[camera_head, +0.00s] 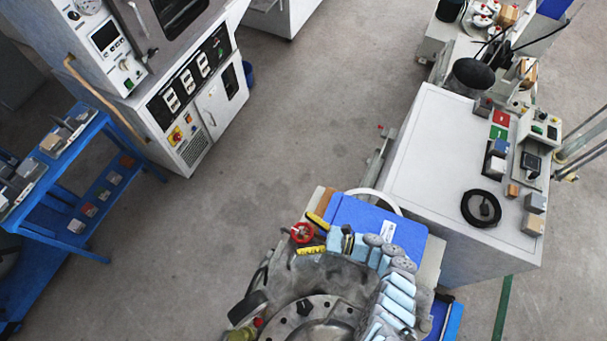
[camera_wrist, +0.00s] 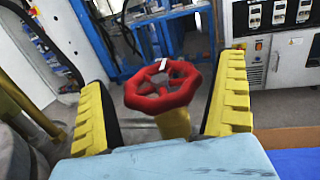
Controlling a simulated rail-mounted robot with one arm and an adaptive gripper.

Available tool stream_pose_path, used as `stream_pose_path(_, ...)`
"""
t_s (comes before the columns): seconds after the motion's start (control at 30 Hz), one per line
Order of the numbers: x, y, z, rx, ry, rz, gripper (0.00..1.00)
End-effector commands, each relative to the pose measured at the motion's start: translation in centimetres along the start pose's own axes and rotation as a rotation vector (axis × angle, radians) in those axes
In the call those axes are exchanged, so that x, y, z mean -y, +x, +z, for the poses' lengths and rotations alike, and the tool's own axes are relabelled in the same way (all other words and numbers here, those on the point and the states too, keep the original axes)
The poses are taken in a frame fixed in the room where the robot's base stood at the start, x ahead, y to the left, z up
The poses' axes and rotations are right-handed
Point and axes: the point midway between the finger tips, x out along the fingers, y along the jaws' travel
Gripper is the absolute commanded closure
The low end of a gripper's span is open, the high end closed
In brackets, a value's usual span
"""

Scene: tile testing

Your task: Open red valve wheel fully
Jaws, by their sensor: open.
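The red valve wheel (camera_head: 302,239) shows in the head view at the tip of my gripper (camera_head: 314,236). In the wrist view the red valve wheel (camera_wrist: 160,102) is large and central, with a white mark at its upper rim and a yellow stem (camera_wrist: 174,123) below it. My gripper (camera_wrist: 163,100) is open, its yellow ridged fingers on the left and right of the wheel. A gap shows between the wheel and each finger. My light-blue gripper body covers the bottom of the wrist view and hides the stem's lower part.
A blue panel (camera_head: 350,210) lies close beside my gripper. A white bench (camera_head: 430,165) with control boxes and a coiled black cable stands to the right. A grey-white machine (camera_head: 165,95) and a blue rack (camera_head: 75,185) stand left. Grey floor between them is open.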

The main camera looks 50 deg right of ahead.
Motion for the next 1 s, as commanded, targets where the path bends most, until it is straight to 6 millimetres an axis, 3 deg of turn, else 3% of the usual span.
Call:
stream_pose_path(0.03,0.0,0.0,0.0,0.0,0.0,0.0,0.0)
stream_pose_path(0.2,0.0,-0.01,0.01,0.0,0.0,0.0,0.49)
stream_pose_path(0.27,0.0,-0.02,0.02,0.0,0.0,0.0,0.6)
stream_pose_path(1.0,0.06,-0.01,-0.14,0.0,0.0,0.099,0.61)
